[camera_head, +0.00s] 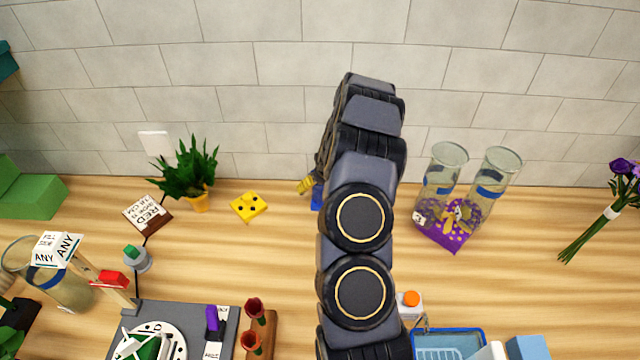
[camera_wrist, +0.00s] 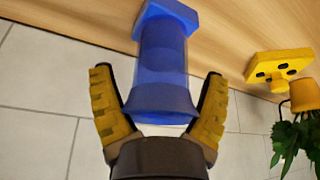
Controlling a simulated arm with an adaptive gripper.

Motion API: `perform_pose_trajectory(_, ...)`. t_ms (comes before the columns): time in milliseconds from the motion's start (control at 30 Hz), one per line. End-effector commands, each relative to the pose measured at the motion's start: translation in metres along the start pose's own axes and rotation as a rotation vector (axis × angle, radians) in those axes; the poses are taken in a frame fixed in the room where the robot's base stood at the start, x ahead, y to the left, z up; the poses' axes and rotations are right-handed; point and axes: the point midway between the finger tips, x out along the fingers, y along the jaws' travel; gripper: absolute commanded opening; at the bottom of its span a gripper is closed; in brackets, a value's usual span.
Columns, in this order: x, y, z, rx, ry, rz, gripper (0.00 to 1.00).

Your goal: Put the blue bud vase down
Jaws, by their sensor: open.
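The blue bud vase (camera_wrist: 163,62) is in the middle of the wrist view, its flared end towards my gripper and its wider foot at the wooden counter. It appears to stand on the counter. My gripper (camera_wrist: 159,76) is open, with one yellow-padded finger on each side of the vase and gaps showing between the fingers and its body. In the head view, only a sliver of the blue vase (camera_head: 317,197) and one yellow finger of my gripper (camera_head: 306,185) show beside my arm, which hides the rest.
Two glass cylinders (camera_head: 443,172) stand to the right, by a purple patterned item (camera_head: 447,230). A tiled wall (camera_head: 250,100) is close behind. Some bare counter lies around the vase.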

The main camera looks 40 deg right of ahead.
Motion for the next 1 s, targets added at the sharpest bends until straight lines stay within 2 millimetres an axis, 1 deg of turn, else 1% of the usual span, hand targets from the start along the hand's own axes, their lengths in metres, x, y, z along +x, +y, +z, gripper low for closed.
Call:
perform_pose_trajectory(167,-0.017,0.001,-0.002,0.000,0.003,0.001,0.77)
perform_pose_trajectory(400,-0.063,0.002,-0.002,0.001,0.006,0.003,0.77)
perform_pose_trajectory(600,-0.097,0.001,-0.001,0.001,0.001,0.001,0.77)
perform_pose_trajectory(800,-0.117,0.001,-0.002,0.001,0.003,0.002,0.77)
perform_pose_trajectory(1000,-0.122,0.000,-0.001,0.000,0.000,0.000,0.77)
